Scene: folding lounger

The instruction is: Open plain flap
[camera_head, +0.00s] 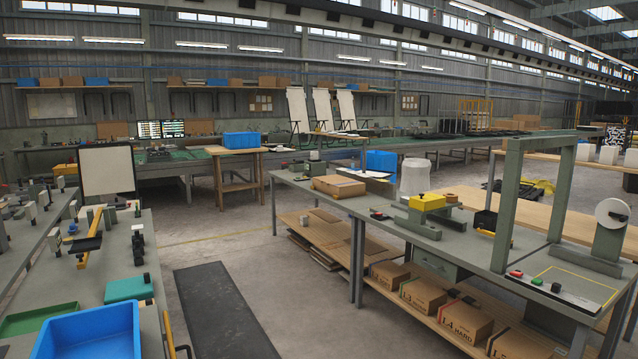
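Neither of my grippers shows in the head view. I cannot make out a folding lounger or a plain flap for certain. Three pale upright panels on thin dark frames stand side by side in the middle distance: a left one (297,109), a middle one (322,109) and a right one (345,109). They are too far off to tell whether any has a flap. A pale square panel (107,171) stands upright at the left bench, nearer to me.
A left bench (128,262) carries a blue bin (88,335), a green tray (38,320) and small tools. A right bench (335,204) carries a yellow-topped device (427,202) and a grey frame (508,205). A dark mat (222,312) lies on the clear floor between them.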

